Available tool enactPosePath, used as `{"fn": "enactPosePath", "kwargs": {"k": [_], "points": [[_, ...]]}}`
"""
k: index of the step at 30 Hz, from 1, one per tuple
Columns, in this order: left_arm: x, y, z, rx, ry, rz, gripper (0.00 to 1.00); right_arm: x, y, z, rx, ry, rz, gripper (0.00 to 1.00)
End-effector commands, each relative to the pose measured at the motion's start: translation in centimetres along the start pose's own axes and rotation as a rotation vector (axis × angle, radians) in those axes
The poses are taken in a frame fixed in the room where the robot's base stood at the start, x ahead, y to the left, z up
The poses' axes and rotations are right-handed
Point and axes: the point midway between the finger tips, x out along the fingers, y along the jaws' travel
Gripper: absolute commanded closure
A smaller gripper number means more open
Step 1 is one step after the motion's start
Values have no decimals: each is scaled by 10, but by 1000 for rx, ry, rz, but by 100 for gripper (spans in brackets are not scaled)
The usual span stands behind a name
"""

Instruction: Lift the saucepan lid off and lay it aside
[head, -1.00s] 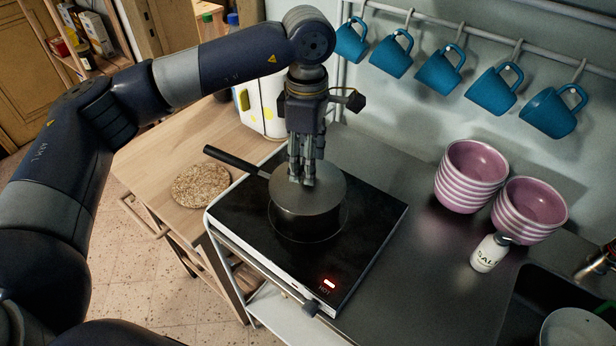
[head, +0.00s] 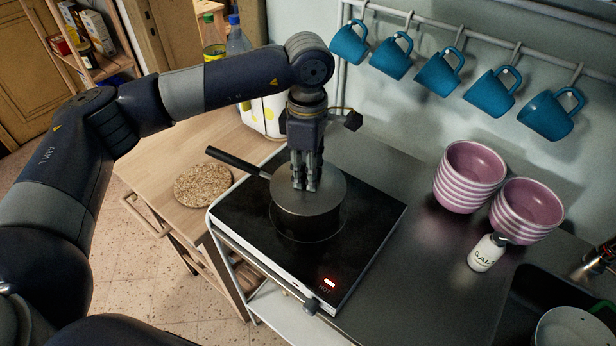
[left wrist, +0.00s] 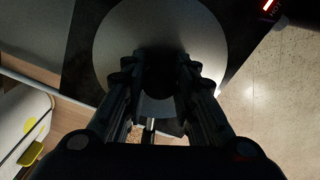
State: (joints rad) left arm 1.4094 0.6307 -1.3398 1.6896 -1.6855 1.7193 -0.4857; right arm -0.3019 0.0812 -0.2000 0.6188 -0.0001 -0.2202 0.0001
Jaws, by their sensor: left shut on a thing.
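The black saucepan (head: 306,224) stands on the dark hob (head: 366,222) with its long handle (head: 236,160) pointing up and left. The round grey lid (head: 331,196) lies level on the saucepan; I see no clear gap below it. My left gripper (head: 306,188) points straight down at the middle of the lid. It is shut on the lid's grip, which its fingers hide. In the left wrist view, the lid (left wrist: 118,40) is a pale disc beneath the two fingers (left wrist: 160,80). My right gripper is not in view.
A red light (head: 330,283) glows on the hob front. A round cork-like mat (head: 203,185) lies on the wooden table at left, with bare wood around it. Striped bowls (head: 470,178) and a salt shaker (head: 487,252) stand at right. Blue mugs (head: 437,72) hang above.

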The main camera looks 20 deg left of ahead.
Motion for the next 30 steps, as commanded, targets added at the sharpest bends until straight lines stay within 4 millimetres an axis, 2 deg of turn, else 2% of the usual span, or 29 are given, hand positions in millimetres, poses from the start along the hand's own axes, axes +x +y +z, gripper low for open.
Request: {"fn": "enactPosePath", "kwargs": {"k": [8, 12, 17, 24, 30], "points": [[-13, 1, 1, 0, -2, 4, 100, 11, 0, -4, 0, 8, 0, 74], [-35, 1, 1, 1, -3, 6, 100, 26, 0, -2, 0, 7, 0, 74], [-34, -36, 11, 8, -1, 4, 100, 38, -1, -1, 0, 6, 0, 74], [-40, -98, 29, 9, -1, 4, 100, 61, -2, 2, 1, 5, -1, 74], [-46, -136, 39, 5, 0, 3, 100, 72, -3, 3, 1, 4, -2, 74]]}}
